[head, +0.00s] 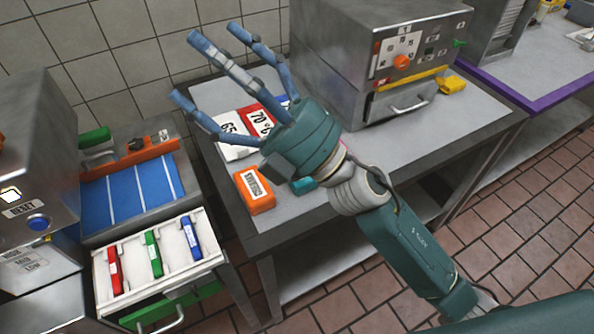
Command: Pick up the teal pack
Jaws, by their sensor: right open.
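A teal pack (303,185) lies on the steel table, beside the orange pack. Only a small part of it shows, because the palm and wrist of my right gripper cover the rest in this view. My right gripper (207,62) has a teal palm and blue fingers, spread open and empty. The fingers point toward the tiled wall, with the wrist in front of the teal pack. I cannot tell how high the hand is above the table. My left gripper is not in view.
An orange pack (254,190), a white "65" card (236,136) and a red-and-white "70" card (262,122) lie nearby on the table (318,224). A steel oven (375,45) stands behind, with a yellow item (451,85) at its right. An open drawer (180,278) holds red, green and blue items.

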